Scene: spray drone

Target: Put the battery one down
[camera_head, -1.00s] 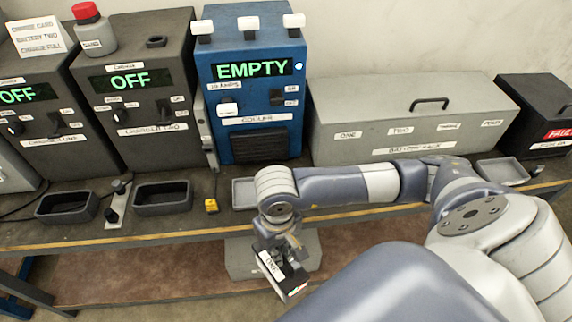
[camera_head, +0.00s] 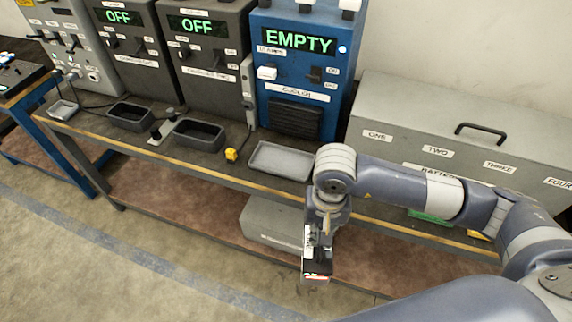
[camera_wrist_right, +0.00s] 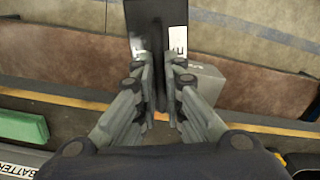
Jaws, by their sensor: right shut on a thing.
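My right gripper (camera_head: 326,222) is shut on battery one (camera_head: 317,262), a dark block with a white label, and holds it in front of the bench's front edge, lower than the bench top in the picture. In the right wrist view the battery (camera_wrist_right: 147,18) sits between the fingers of the gripper (camera_wrist_right: 159,68). A shallow grey tray (camera_head: 278,173) lies on the bench before the blue cooler (camera_head: 303,78), which reads EMPTY. Two dark trays (camera_head: 197,148) (camera_head: 130,124) lie before the chargers (camera_head: 207,62), both reading OFF. My left gripper is not in view.
The grey battery rack (camera_head: 410,155) stands on the bench at right, behind my right arm. A green object (camera_head: 432,216) is partly hidden by the arm. A yellow item (camera_head: 231,155) lies beside the grey tray. A grey box (camera_head: 268,224) sits on the lower shelf. Floor at left is clear.

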